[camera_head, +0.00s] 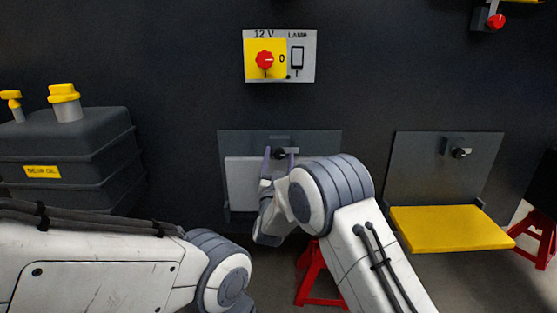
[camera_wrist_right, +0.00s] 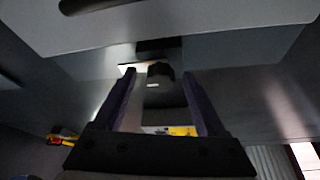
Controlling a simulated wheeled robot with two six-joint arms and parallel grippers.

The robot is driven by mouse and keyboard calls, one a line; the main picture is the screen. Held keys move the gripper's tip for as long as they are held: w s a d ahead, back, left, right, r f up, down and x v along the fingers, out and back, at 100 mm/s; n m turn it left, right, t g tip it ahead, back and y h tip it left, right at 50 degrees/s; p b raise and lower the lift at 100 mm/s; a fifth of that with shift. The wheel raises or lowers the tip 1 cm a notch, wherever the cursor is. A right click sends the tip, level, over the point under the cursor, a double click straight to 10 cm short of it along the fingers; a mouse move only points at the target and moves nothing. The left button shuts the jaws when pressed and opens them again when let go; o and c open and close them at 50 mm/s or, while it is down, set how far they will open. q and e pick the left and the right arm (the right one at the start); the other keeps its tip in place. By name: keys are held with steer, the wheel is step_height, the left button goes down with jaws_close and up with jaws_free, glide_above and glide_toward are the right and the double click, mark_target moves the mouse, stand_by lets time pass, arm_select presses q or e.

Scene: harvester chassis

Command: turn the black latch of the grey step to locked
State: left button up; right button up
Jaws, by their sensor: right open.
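The grey step (camera_head: 240,182) stands folded up against its dark backing plate (camera_head: 322,144) in the middle of the head view. The black latch (camera_head: 280,154) sits on a small bracket just above the step's top edge. In the right wrist view the latch (camera_wrist_right: 159,72) shows as a dark knob between my fingertips. My right gripper (camera_head: 281,153) is open, one finger on each side of the latch; I cannot tell whether they touch it. My right forearm covers the step's right part. My left arm shows at the lower left, its gripper out of view.
A second step, yellow (camera_head: 448,228), is folded down at the right with its own black latch (camera_head: 460,153). A yellow and grey switch panel (camera_head: 307,70) is above. A dark oil tank (camera_head: 95,150) stands at the left. Red stands (camera_head: 318,283) are below.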

steer(key=shift+c, duration=0.2)
jaws_close()
steer(key=shift+m, duration=0.3)
steer(key=m+h+b, duration=0.1)
steer(key=m, duration=0.1)
steer(key=m+h+b, duration=0.1)
steer(key=m, duration=0.1)
steer(key=shift+a+f+g, duration=0.1)
steer(key=shift+a+g, duration=0.05)
steer(key=shift+g, duration=0.25)
steer(key=m+g+h+b, duration=0.1)
steer(key=m, duration=0.2)
steer(key=m+g+h, duration=0.1)
steer(key=m, duration=0.2)
steer(key=shift+b, duration=0.4)
steer(key=m, duration=0.1)
steer(key=m+g, duration=0.1)
steer(key=m, duration=0.1)
steer(key=m+g, duration=0.1)
steer(key=m, duration=0.1)
steer(key=shift+a+r+h, duration=0.1)
steer(key=shift+r+h, duration=0.2)
steer(key=m, duration=0.2)
steer(key=m+g, duration=0.1)
steer(key=m, duration=0.1)
steer(key=shift+r+m+g, duration=0.1)
steer(key=shift+m+g, duration=0.2)
steer(key=shift+m, duration=0.1)
steer(key=shift+y, duration=0.4)
